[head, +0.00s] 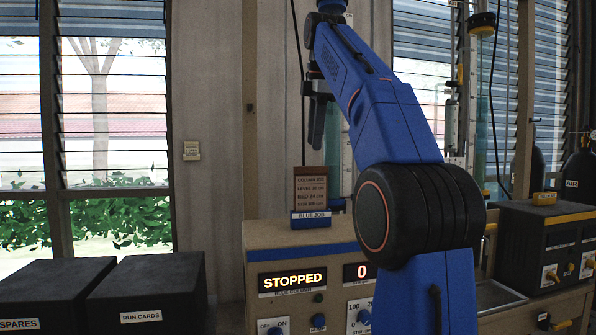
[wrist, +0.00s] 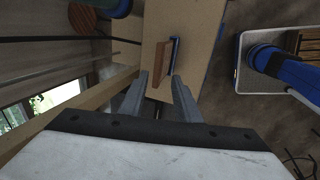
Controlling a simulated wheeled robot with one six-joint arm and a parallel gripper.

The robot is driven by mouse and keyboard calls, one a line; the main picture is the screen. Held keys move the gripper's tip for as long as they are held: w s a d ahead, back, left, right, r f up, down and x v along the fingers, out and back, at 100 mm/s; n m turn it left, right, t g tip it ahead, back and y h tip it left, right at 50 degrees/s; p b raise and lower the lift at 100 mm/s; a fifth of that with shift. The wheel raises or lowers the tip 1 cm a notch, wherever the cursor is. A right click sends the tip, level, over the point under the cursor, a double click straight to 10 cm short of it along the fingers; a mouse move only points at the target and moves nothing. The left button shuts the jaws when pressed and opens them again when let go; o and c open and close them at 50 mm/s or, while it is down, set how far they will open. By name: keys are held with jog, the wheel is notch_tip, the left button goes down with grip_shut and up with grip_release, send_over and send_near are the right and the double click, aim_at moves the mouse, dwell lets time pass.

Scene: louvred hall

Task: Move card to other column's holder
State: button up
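The brown card (head: 311,183) with printed lines stands upright in a blue holder (head: 311,220) labelled BLUE JOB, on the left control box. My gripper (head: 318,125) is in the air above the card, fingers pointing down. In the wrist view my gripper (wrist: 160,76) is open and empty. The card (wrist: 161,57) shows beyond and between its fingertips, with the blue holder (wrist: 175,52) beside it. The right column (head: 482,100) is a clear tube with a dark cap. I cannot make out a holder there; my arm covers part of that area.
The control box (head: 262,258) reads STOPPED and 0. Black boxes labelled SPARES (head: 45,295) and RUN CARDS (head: 150,290) stand at left. A dark box (head: 522,235) with yellow knobs and a cylinder marked AIR (head: 572,170) are at right. A hanging cable (head: 298,80) runs left of my arm.

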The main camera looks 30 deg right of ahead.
aim_at(311, 169)
jog(key=shift+w+x, duration=0.1)
jog(key=shift+x, duration=2.4)
jog(key=shift+w+x, duration=0.15)
jog(key=shift+x, duration=2.35)
jog(key=shift+r, duration=0.1)
jog(key=shift+c, duration=0.3)
grip_shut()
